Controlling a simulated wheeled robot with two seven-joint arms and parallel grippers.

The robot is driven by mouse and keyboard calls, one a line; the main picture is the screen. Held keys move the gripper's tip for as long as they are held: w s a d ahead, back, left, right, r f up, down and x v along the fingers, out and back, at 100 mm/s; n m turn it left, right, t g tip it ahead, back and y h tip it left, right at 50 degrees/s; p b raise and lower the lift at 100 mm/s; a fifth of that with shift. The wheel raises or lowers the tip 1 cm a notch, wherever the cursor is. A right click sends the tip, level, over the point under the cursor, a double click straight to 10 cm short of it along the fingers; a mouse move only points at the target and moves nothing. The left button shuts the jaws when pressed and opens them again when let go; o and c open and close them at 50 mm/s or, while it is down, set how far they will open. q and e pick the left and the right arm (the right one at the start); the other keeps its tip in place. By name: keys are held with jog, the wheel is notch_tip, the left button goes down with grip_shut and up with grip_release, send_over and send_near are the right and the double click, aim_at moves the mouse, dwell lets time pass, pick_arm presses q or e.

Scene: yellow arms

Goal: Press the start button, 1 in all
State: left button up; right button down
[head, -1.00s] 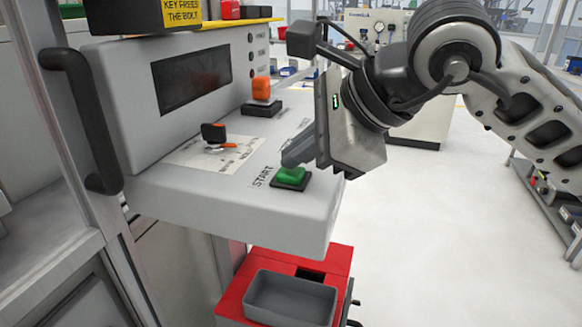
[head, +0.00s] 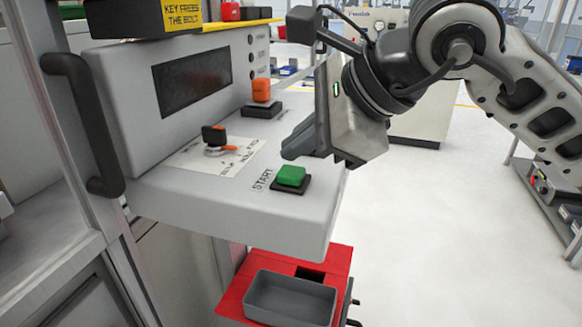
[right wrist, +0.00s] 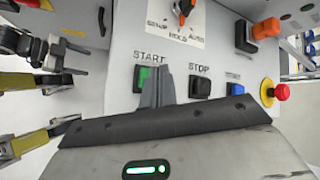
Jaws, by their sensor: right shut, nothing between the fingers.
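The green start button (head: 291,176) sits on a black base at the front right of the grey control panel, beside the printed word START. My right gripper (head: 290,152) is shut and empty, its fingertips above and behind the button in the head view, with a visible gap. In the right wrist view, the shut fingers (right wrist: 157,86) cover the right part of the start button (right wrist: 141,78). My left gripper is not seen in the head view.
A black stop button (right wrist: 200,87), a blue button (right wrist: 235,88) and a red mushroom knob (right wrist: 282,92) lie along the panel. A selector switch (head: 214,135) and an orange-topped switch (head: 261,90) stand farther back. A grey bin (head: 290,298) sits below.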

aim_at(299, 173)
jog(key=shift+r+p, duration=1.45)
jog(key=shift+r, duration=1.1)
